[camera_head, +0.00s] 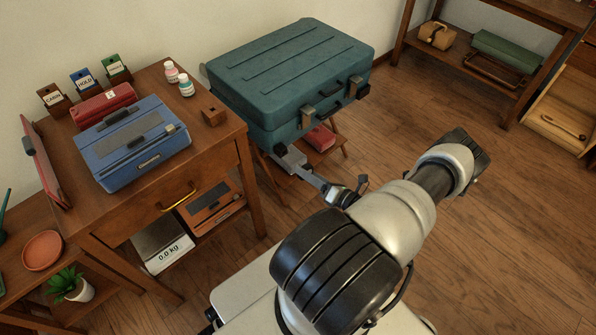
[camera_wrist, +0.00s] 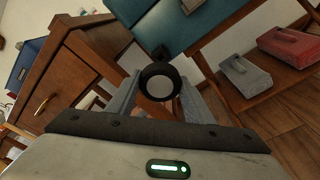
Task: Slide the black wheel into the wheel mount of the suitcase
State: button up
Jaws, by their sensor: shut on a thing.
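The black wheel (camera_wrist: 148,73), a dark ring with a pale round hub, is held between the two grey fingers of my gripper (camera_wrist: 159,88) in the wrist view. The teal suitcase (camera_head: 290,70) lies flat on a wooden stand in the head view. My gripper (camera_head: 290,158) is at the suitcase's lower front left corner there; the wheel cannot be made out in that view. In the wrist view the suitcase (camera_wrist: 185,22) is just beyond the wheel. Whether they touch is unclear.
A wooden desk (camera_head: 222,122) with a blue case (camera_head: 130,143) stands left of the suitcase. A red box (camera_head: 320,138) sits under the suitcase; red (camera_wrist: 291,47) and grey (camera_wrist: 246,76) boxes show in the wrist view. Open floor (camera_head: 480,190) lies to the right.

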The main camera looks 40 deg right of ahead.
jog(key=shift+s+d, duration=0.1)
dwell(0.3)
jog(key=shift+w+a+b, duration=0.15)
jog(key=shift+w+b, duration=0.25)
jog(key=shift+w, duration=1.05)
jog(key=shift+w+a+b, duration=0.1)
jog(key=shift+w+b, duration=0.3)
jog(key=shift+w, duration=1.05)
jog(key=shift+w+a+b, duration=0.2)
jog(key=shift+w+b, duration=0.6)
jog(key=shift+w, duration=1.2)
jog(key=o, duration=1.1)
jog(key=s+d+p, duration=0.1)
jog(key=s, duration=0.4)
jog(key=s+d+r, duration=0.1)
jog(key=s, duration=0.5)
jog(key=s+d+p, duration=0.1)
jog(key=s, duration=0.5)
jog(key=shift+s+r+p, duration=0.1)
jog(key=shift+r+p, duration=0.15)
jog(key=shift+p, duration=0.1)
